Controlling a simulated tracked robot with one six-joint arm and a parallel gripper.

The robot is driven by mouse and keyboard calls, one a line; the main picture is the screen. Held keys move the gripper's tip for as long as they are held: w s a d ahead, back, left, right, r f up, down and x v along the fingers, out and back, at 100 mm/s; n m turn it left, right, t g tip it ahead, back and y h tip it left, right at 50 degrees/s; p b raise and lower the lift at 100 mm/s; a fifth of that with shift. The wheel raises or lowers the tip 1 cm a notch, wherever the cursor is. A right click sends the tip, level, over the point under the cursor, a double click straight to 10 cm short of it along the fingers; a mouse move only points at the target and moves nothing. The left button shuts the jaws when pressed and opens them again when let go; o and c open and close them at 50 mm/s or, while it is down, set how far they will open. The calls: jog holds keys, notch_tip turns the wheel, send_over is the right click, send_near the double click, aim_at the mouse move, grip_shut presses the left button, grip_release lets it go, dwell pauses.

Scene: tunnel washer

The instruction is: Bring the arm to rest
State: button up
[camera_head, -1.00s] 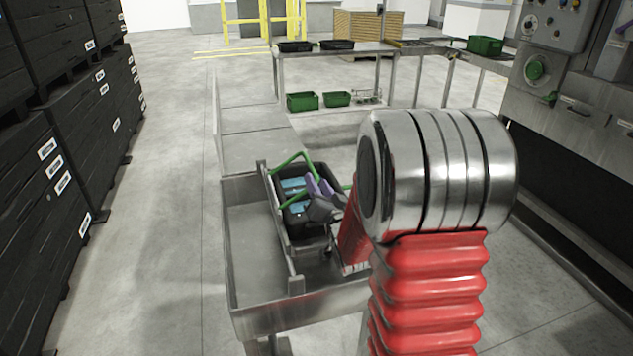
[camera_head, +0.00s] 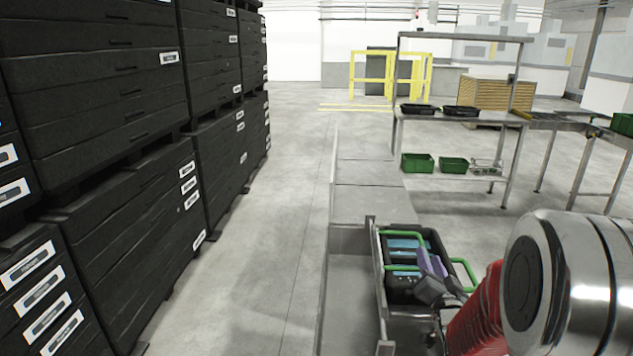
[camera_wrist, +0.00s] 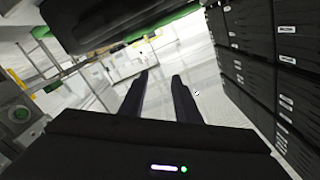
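My gripper (camera_head: 434,264) shows in the head view at lower right, over a black crate (camera_head: 392,290) with green handles and blue contents. I cannot tell from here whether it touches the crate. My silver and red arm fills the lower right corner and hides part of the trough there. In the wrist view my gripper (camera_wrist: 158,80) has its two dark fingers apart, with nothing between them. A dark body with a green edge (camera_wrist: 165,27) spans the top of the wrist view, close to the camera.
Tall stacks of black crates (camera_head: 112,215) line the left. A metal trough (camera_head: 346,290) runs beside the crate. A metal table (camera_head: 455,122) with black trays and green bins stands farther back. The floor (camera_head: 270,230) between stacks and trough is clear.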

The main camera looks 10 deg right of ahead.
jog(key=shift+s+a+r+g, duration=0.1)
jog(key=shift+a+r+g, duration=0.25)
jog(key=shift+a, duration=0.25)
jog(key=s+a+n+g+y, duration=0.1)
jog(key=s+a+n+g, duration=0.2)
jog(key=s+a, duration=0.3)
jog(key=s+a+r+n+g+y, duration=0.1)
jog(key=s+a+n+g, duration=0.2)
jog(key=s+a, duration=0.4)
jog(key=s+a+r+n+g+y, duration=0.1)
jog(key=s+a+g, duration=0.4)
jog(key=s, duration=1.1)
jog(key=shift+s+a+r+n+y, duration=0.2)
jog(key=shift+s+a+n+y, duration=0.2)
jog(key=shift+a+n, duration=0.4)
jog(key=shift+d, duration=0.15)
